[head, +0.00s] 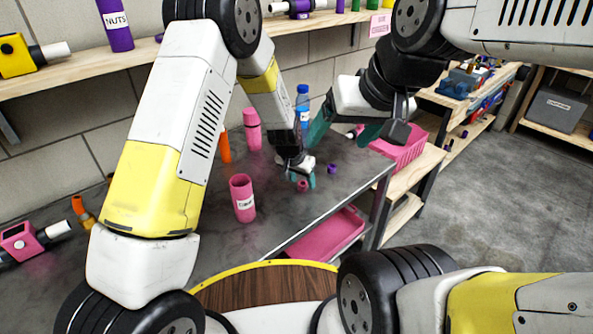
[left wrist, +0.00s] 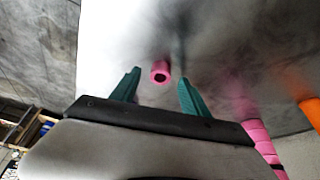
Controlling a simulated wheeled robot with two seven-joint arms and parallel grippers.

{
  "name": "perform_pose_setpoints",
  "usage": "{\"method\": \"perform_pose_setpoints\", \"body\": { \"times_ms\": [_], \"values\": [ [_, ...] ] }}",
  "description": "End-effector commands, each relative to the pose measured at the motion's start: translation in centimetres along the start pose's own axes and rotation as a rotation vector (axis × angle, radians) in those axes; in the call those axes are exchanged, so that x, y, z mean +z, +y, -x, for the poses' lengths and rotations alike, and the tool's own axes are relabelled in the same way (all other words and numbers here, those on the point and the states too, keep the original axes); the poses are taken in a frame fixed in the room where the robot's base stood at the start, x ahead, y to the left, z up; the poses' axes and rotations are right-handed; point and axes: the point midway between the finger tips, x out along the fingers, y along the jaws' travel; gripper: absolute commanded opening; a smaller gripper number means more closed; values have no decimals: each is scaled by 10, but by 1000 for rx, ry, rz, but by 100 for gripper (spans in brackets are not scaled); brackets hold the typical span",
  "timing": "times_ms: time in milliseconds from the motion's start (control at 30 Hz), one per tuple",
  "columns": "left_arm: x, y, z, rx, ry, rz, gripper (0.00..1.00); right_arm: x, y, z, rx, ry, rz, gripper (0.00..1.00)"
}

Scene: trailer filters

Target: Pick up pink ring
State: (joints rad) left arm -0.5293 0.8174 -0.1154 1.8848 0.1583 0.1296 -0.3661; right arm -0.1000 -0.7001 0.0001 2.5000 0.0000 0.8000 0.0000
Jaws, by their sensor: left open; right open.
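The pink ring (head: 302,186) is a small short tube on the dark grey table (head: 345,185), near its right part. In the left wrist view the pink ring (left wrist: 160,72) shows between the tips of my left gripper (left wrist: 159,78), with a gap on each side. In the head view my left gripper (head: 302,181) is low over the table at the ring, open and empty, its fingers partly hiding the ring. My right gripper (head: 340,140) is open and empty, higher and further back, above the table near the pink crate.
A purple ring (head: 332,168) lies right of the pink ring. A labelled pink cup (head: 243,200), a pink bottle (head: 252,130), an orange tube (head: 225,147) and a blue bottle (head: 302,100) stand to the left and behind. A pink crate (head: 405,150) is at the right.

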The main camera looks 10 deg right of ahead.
Motion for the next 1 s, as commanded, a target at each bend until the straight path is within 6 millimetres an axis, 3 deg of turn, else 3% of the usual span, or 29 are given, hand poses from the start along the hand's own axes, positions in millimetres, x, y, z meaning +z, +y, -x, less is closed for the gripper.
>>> {"method": "perform_pose_setpoints", "body": {
  "times_ms": [133,367,633,1000],
  "values": [
    [0,0,-15,0,0,0,54,0,0,0,0,0,0,78],
    [0,0,-16,0,1,0,54,0,0,0,0,0,0,78],
    [0,0,-15,0,0,0,3,0,0,0,0,0,0,78],
    [-1,0,-13,0,1,0,0,0,0,0,0,0,0,78]
  ]
}}
